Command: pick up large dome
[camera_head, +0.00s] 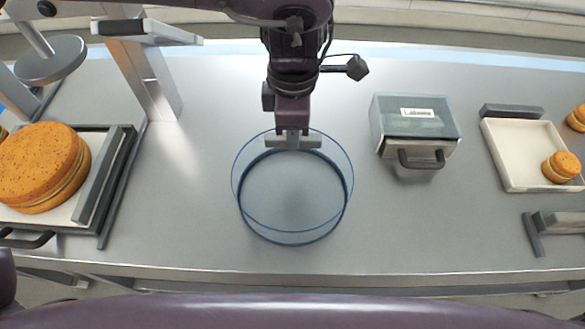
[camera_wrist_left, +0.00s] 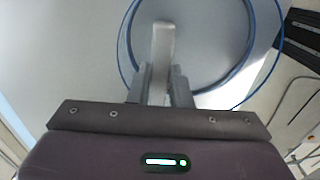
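The large dome is a clear round cover (camera_head: 295,235) with blue edges, upright and empty at the middle of the counter. Its blue edge also shows in the left wrist view (camera_wrist_left: 245,66). A grey bar handle (camera_head: 311,142) shows at its far side in the head view. My left gripper (camera_head: 292,136) points down at this handle from above. In the left wrist view, the handle (camera_wrist_left: 163,48) lies between the two fingers of my left gripper (camera_wrist_left: 160,80). Whether they press on it cannot be told. My right gripper is not in view.
A large filled round (camera_head: 40,165) lies on a tray (camera_head: 75,205) at the left, near a grey stand (camera_head: 150,80). A labelled glass-topped box (camera_head: 415,120) is right of the dome. A white tray (camera_head: 515,150) with a small round (camera_head: 561,167) is further right.

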